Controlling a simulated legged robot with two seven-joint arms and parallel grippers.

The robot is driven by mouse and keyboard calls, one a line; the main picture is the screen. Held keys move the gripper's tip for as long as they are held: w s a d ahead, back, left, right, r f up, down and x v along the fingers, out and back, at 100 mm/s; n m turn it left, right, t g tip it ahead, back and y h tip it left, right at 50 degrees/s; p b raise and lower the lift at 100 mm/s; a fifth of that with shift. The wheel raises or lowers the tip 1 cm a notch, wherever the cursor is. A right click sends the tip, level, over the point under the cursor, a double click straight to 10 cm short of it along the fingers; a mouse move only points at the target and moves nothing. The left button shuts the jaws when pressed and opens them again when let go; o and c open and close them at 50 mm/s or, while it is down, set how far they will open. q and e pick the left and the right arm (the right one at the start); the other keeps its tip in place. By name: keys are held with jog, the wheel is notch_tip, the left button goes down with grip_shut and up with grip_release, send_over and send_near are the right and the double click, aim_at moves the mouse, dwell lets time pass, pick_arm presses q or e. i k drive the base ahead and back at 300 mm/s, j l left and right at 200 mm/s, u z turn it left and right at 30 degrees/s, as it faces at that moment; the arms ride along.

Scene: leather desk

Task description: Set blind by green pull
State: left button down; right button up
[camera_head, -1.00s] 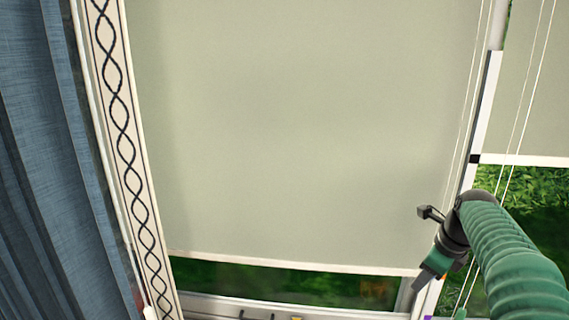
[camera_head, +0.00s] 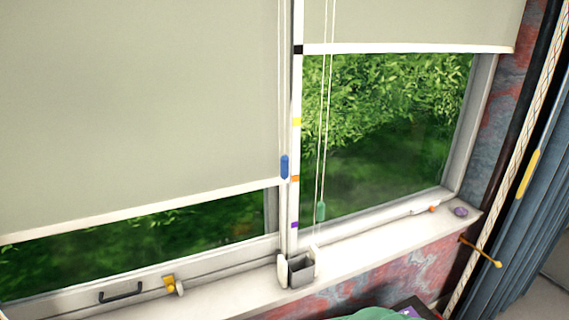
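The green pull (camera_head: 320,211) hangs on thin white cords in front of the right window, just right of the central post. A blue pull (camera_head: 284,167) hangs on cords left of the post. The right blind (camera_head: 410,24) is mostly raised, its bottom bar about level with the black mark (camera_head: 298,49) on the post. The left blind (camera_head: 130,100) hangs much lower, with a strip of window under it. Below the black mark, the post has yellow (camera_head: 297,121), orange (camera_head: 295,178) and purple (camera_head: 294,225) marks. Neither of my grippers is in view.
A small grey box (camera_head: 300,268) stands on the sill below the post. A yellow latch (camera_head: 169,284) and a dark handle (camera_head: 120,293) are at lower left. A purple round thing (camera_head: 460,212) lies on the right sill. Blue curtain (camera_head: 525,215) hangs at right.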

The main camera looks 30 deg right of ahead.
aim_at(320, 206)
jog(key=z, duration=1.05)
